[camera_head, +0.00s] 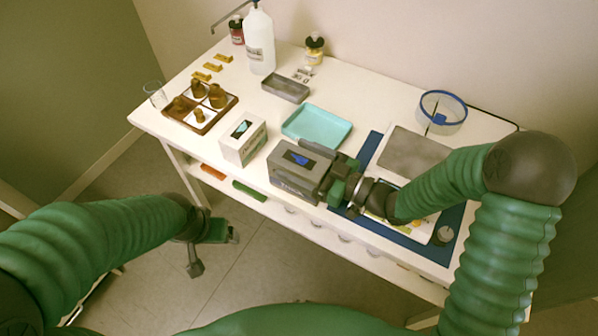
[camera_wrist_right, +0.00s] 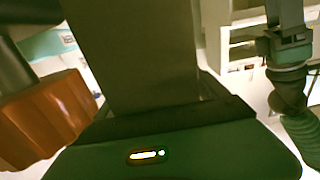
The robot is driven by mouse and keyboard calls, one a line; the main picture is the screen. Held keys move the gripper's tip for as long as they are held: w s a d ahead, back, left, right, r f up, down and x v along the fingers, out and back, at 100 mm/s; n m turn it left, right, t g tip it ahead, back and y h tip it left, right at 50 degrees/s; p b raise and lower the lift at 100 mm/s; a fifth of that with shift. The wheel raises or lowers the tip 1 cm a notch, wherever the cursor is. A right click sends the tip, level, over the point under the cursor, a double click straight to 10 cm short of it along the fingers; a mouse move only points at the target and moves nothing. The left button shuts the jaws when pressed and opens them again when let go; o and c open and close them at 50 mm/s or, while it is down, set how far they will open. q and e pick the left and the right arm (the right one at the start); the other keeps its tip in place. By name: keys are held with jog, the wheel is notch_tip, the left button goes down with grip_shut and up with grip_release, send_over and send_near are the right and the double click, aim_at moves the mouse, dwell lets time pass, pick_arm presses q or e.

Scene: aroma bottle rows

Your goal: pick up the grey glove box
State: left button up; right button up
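The grey glove box (camera_head: 290,171), with a dark opening and a blue patch on top, is at the table's front edge. My right gripper (camera_head: 322,168) is at its right end, with dark finger parts against or very close to the box. Whether they grip it is unclear. In the right wrist view a broad dark grey surface (camera_wrist_right: 150,55), probably the box, fills the middle in front of the gripper body. My left gripper (camera_head: 208,252) hangs in front of the table, away from the box, with its fingers apart and empty.
A white glove box (camera_head: 242,140) stands left of the grey one. A teal tray (camera_head: 317,125) lies behind it. A brown tray with bottles (camera_head: 200,125) is at left, a grey tray (camera_head: 286,87) further back. A blue mat (camera_head: 410,243) and clear blue-rimmed container (camera_head: 443,110) are at right.

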jog(key=c, duration=1.7)
grip_shut()
jog(key=shift+r, duration=0.1)
